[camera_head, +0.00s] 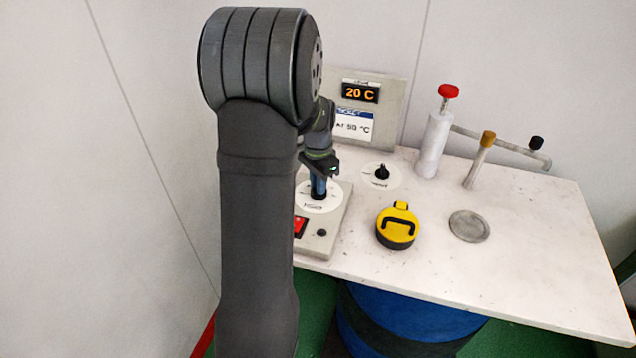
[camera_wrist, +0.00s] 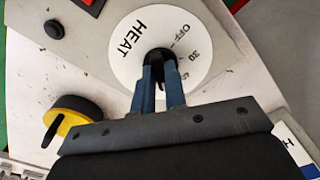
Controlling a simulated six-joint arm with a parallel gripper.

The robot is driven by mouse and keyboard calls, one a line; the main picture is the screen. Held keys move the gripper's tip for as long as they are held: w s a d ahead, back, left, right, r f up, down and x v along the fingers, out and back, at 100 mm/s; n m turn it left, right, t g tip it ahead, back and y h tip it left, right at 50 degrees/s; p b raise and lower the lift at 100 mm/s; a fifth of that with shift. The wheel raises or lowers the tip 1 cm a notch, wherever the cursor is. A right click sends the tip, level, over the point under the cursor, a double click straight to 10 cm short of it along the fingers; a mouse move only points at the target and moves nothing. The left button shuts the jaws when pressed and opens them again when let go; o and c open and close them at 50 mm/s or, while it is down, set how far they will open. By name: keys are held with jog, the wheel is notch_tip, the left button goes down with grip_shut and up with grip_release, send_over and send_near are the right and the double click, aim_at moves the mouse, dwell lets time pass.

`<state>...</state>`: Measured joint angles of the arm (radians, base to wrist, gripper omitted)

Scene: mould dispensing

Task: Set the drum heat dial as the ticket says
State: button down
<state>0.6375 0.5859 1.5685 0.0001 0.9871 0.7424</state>
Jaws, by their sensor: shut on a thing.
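The heat dial is a black knob (camera_wrist: 158,60) on a round white plate (camera_wrist: 125,62) marked HEAT, OFF, 30 and a partly hidden 40. My gripper (camera_wrist: 160,80) points down at it, with its blue fingers closed on the knob's sides. In the head view my gripper (camera_head: 318,186) stands over the same dial plate (camera_head: 330,196). The display (camera_head: 360,92) on the back panel reads 20 C in orange. The ticket (camera_head: 352,126) below it shows what looks like 50 or 59 °C; its left part is hidden by my arm. The knob's pointer is hidden.
A red rocker switch (camera_head: 301,226) and a small black button (camera_head: 321,232) sit in front of the dial. A second black knob (camera_head: 382,172), a yellow-black lid (camera_head: 397,226), a grey disc (camera_head: 469,226) and a red-topped white pump (camera_head: 434,140) stand to the right. The table's front right is clear.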

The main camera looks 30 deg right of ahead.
dwell(0.5)
jog(key=c, duration=1.5)
grip_release()
jog(key=shift+o, duration=0.2)
notch_tip(320, 180, up, 17)
jog(key=shift+r, duration=0.2)
notch_tip(320, 180, down, 17)
jog(key=shift+f, duration=0.2)
jog(key=shift+r, duration=0.1)
